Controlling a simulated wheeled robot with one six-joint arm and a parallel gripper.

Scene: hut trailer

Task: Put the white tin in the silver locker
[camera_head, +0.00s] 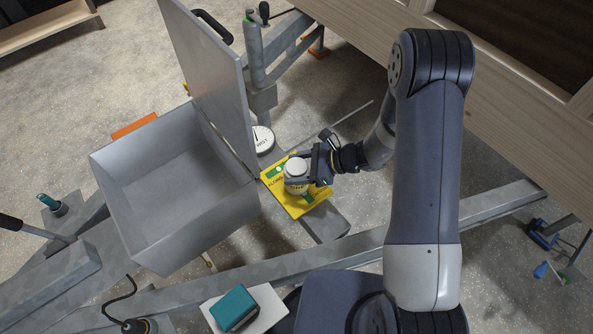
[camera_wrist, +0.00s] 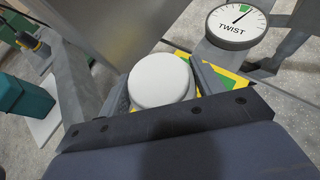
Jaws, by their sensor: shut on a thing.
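The white tin (camera_head: 296,167) is round with a white lid and stands upright on or just above a yellow-and-green card. My gripper (camera_head: 308,178) is shut on it from the right. In the wrist view the tin's white top (camera_wrist: 161,80) sits between the two fingers of my gripper (camera_wrist: 161,92). Whether its base touches the card is hidden. The silver locker (camera_head: 228,210) is an open, empty grey metal box to the left of the tin. Its lid (camera_head: 208,75) stands raised along its right side, between the box and the tin.
The yellow card (camera_head: 305,203) lies on a grey metal beam. A round dial marked TWIST (camera_wrist: 236,24) sits behind the tin. A teal case (camera_head: 233,308) lies on a white board (camera_head: 268,303) in front. A wooden wall (camera_head: 500,110) stands at the right.

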